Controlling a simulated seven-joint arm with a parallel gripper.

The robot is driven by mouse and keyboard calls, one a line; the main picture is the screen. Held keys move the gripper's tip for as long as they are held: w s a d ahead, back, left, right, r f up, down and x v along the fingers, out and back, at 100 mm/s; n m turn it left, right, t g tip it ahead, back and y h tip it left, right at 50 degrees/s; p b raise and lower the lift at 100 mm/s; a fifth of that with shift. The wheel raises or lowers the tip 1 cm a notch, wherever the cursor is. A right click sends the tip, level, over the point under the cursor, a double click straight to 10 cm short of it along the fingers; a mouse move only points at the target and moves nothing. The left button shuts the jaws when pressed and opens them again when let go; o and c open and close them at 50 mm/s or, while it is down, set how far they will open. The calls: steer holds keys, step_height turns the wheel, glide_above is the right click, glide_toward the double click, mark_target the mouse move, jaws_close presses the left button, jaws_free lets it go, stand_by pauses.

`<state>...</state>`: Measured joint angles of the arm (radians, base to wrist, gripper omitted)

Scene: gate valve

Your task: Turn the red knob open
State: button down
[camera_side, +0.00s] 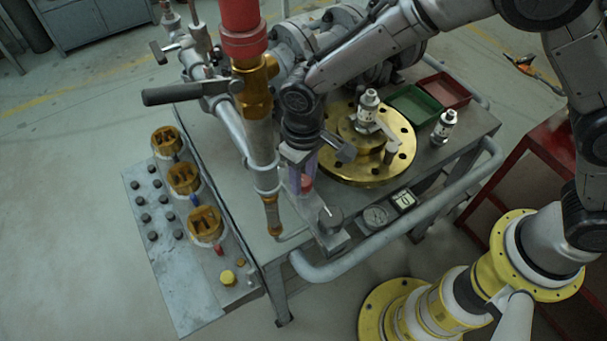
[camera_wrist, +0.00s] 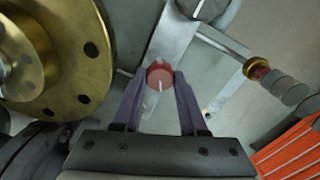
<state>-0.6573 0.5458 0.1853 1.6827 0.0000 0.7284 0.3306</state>
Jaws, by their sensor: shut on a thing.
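The red knob (camera_wrist: 160,75) sits on a grey plate and is seen from above in the wrist view, with a pale mark on its face. My gripper (camera_wrist: 158,82) has its two purple fingers shut on the knob, one on its left and one on its right. In the side view my gripper (camera_side: 302,178) points down at the front edge of the metal table, with a bit of the red knob (camera_side: 307,184) showing by the fingers. The fingers and wrist hide most of the knob there.
A brass flange (camera_side: 350,172) stands behind. A vertical pipe (camera_side: 262,150) with a black lever (camera_side: 185,92) rises close on the left. A handrail (camera_side: 400,235) runs along the front.

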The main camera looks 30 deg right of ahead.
mark_target(304, 180)
steer(key=n, duration=0.6)
steer(key=shift+r, duration=0.1)
steer(key=n, duration=0.6)
steer(key=shift+n, duration=0.3)
stand_by(0.3)
steer(key=shift+c, duration=2.2)
jaws_free()
step_height(304, 180, up, 14)
steer(key=shift+w, duration=0.1)
